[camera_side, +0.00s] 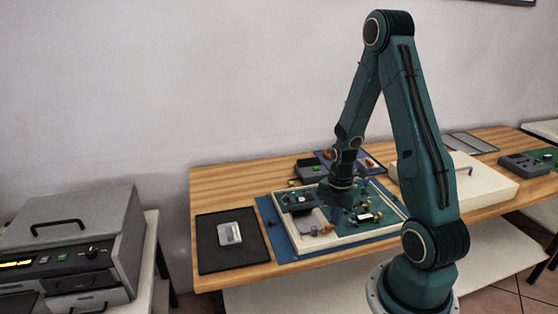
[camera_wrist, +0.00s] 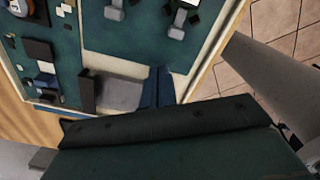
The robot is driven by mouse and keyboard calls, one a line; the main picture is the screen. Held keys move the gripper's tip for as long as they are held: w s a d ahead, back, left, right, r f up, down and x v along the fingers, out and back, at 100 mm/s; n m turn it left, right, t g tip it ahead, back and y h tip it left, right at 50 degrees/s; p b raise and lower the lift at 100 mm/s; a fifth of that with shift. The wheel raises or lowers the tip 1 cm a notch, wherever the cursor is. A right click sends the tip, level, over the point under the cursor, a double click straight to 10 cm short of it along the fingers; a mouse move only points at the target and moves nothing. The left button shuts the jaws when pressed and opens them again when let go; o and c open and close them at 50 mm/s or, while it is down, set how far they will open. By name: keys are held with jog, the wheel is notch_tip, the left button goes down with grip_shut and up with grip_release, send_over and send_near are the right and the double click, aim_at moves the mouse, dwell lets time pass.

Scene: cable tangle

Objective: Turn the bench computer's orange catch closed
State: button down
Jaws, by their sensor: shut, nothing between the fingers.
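The bench computer (camera_side: 375,233) is a shallow cream-rimmed case holding a green board, lying open on a blue mat. A small orange part (camera_side: 326,229), which looks like the catch, sits inside near its front edge. My gripper (camera_side: 345,203) is over the middle of the case, behind and a little right of that orange part. In the wrist view the blue fingers (camera_wrist: 158,87) are together and empty, beside a grey recessed area (camera_wrist: 118,94) of the case. The orange catch is not clearly seen in the wrist view; an orange patch (camera_wrist: 20,5) is cut off at top left.
A black mat (camera_side: 212,262) with a grey metal piece (camera_side: 230,233) lies left of the case. A dark box (camera_side: 309,170) stands behind it. A cream cover with a handle (camera_side: 480,180) lies to the right. A grey instrument (camera_side: 70,245) stands on a separate table at left.

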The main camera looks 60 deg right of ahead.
notch_tip(320, 180, up, 6)
dwell(0.7)
jog(key=shift+r, duration=0.1)
jog(key=w+a+r+m+t+h, duration=0.1)
jog(key=w+a+r+m+t, duration=0.15)
jog(key=a+r+m, duration=0.75)
jog(key=s+a+r+m+t, duration=0.1)
jog(key=s+a+r+m, duration=0.1)
jog(key=s+a+r, duration=0.2)
jog(key=s+a+r+m+t+y, duration=0.1)
jog(key=s+a+r+m+t, duration=0.1)
jog(key=a+r, duration=0.5)
jog(key=shift+s+a+r+m, duration=0.35)
jog(key=shift+s+m, duration=0.15)
jog(key=shift+s, duration=0.35)
